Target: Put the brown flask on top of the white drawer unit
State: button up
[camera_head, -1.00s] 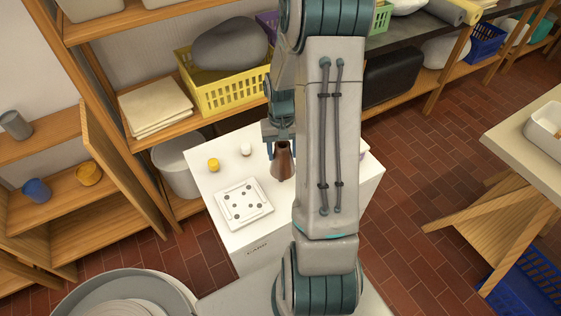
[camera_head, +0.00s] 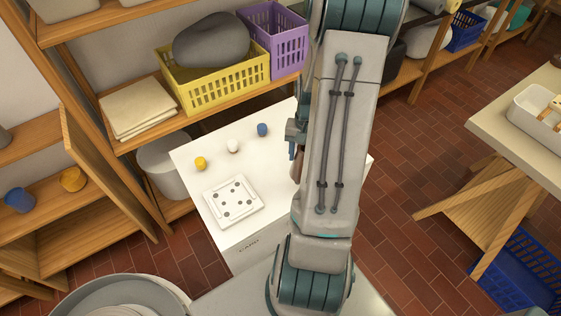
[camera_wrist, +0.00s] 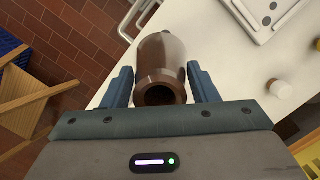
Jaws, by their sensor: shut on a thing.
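The brown flask (camera_wrist: 162,55) is between the blue fingers of my gripper (camera_wrist: 159,76), which is shut on it. Its round open mouth faces the wrist camera. In the head view only a sliver of the flask (camera_head: 296,170) shows beside my arm, which hides the rest. My gripper (camera_head: 294,142) is over the right part of a white unit (camera_head: 190,152) with dark lettering on its front; its white top (camera_wrist: 228,65) lies behind the flask in the wrist view. I cannot tell whether the flask touches this top.
On the white top are a square white tray with dark dots (camera_head: 233,202), a yellow pot (camera_head: 200,163), a white pot (camera_head: 232,146) and a blue pot (camera_head: 262,129). Shelves with a yellow crate (camera_head: 215,85) and a purple crate (camera_head: 275,40) stand behind. A pale table (camera_head: 500,120) is at right.

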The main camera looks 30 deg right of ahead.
jog(key=w+a+f, duration=0.3)
jog(key=w+f, duration=0.2)
jog(key=f, duration=0.2)
jog(key=shift+a+f, duration=0.3)
jog(key=shift+f, duration=0.1)
jog(key=shift+f, duration=0.2)
jog(key=o, duration=1.5)
jog(key=shift+r, duration=0.1)
